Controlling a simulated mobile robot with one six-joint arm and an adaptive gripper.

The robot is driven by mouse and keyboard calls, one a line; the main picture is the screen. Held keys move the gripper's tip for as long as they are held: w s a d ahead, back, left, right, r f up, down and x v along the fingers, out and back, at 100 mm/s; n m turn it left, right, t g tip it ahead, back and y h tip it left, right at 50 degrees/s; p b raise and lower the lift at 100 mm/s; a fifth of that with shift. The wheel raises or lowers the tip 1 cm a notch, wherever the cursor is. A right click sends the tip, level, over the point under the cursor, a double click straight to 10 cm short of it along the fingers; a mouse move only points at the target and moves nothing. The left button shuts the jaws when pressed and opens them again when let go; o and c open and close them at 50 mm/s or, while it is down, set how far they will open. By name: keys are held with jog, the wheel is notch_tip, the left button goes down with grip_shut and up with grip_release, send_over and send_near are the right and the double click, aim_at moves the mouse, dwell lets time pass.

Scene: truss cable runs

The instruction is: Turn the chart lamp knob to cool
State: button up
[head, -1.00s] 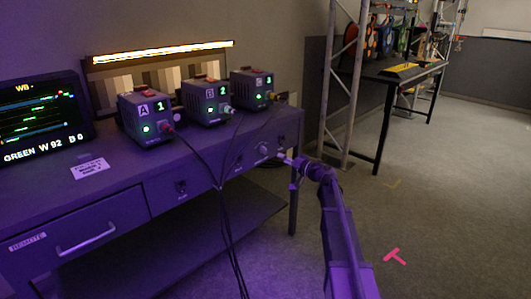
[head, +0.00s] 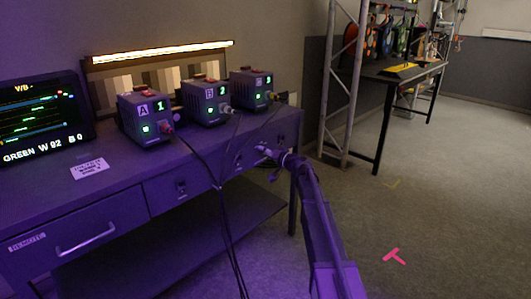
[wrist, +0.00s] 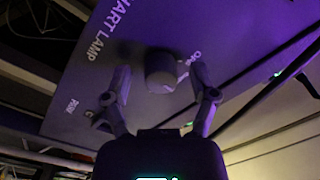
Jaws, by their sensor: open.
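The chart lamp knob (wrist: 160,72) is a round grey knob on the dark panel, below the words CHART LAMP in the wrist view. A light mark shows on its right side. Small labels stand to either side of it, too blurred to read surely. My gripper (wrist: 161,86) is open, with one finger to the left of the knob and one to the right. Gaps show between the fingers and the knob.
The bench (head: 120,207) carries a monitor (head: 40,115) and three boxes with green displays, one marked A (head: 146,118). Dark cables (head: 222,215) hang down the bench front left of my gripper. A lit lamp bar (head: 160,52) shines over a striped chart. A truss (head: 340,90) stands right.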

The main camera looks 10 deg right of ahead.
grip_shut()
jog(key=shift+m, duration=0.3)
jog(key=m, duration=0.9)
jog(key=shift+a+m+t+b, duration=0.1)
jog(key=shift+m+t+b, duration=0.2)
jog(key=shift+b, duration=0.1)
dwell(0.3)
jog(key=shift+w, duration=0.1)
